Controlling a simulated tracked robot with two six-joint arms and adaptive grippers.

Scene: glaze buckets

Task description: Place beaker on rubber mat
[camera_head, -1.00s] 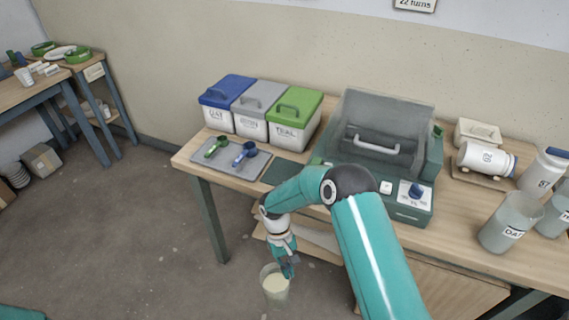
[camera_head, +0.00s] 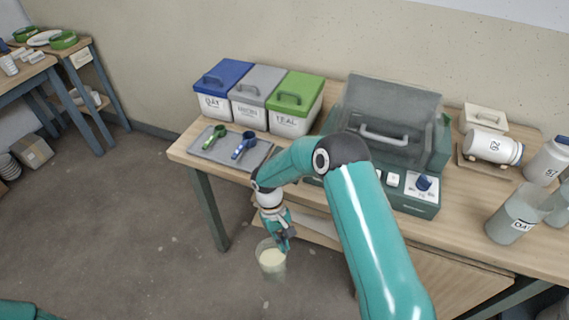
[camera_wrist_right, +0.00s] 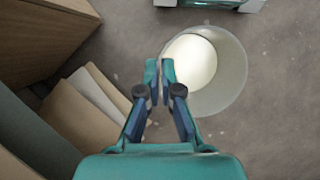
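A clear beaker (camera_head: 271,262) with pale cream contents hangs over the floor in front of the bench, roughly upright. It also shows in the right wrist view (camera_wrist_right: 232,85), from above. My right gripper (camera_head: 285,248) is at the beaker's rim; its fingers (camera_wrist_right: 160,72) are close together with the beaker's wall between them. My left gripper is not in view.
The bench (camera_head: 455,225) holds blue, grey and green lidded bins (camera_head: 290,122), a grey tray (camera_head: 205,150) with two scoops, and a dark green machine (camera_head: 408,198) with a clear cover.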

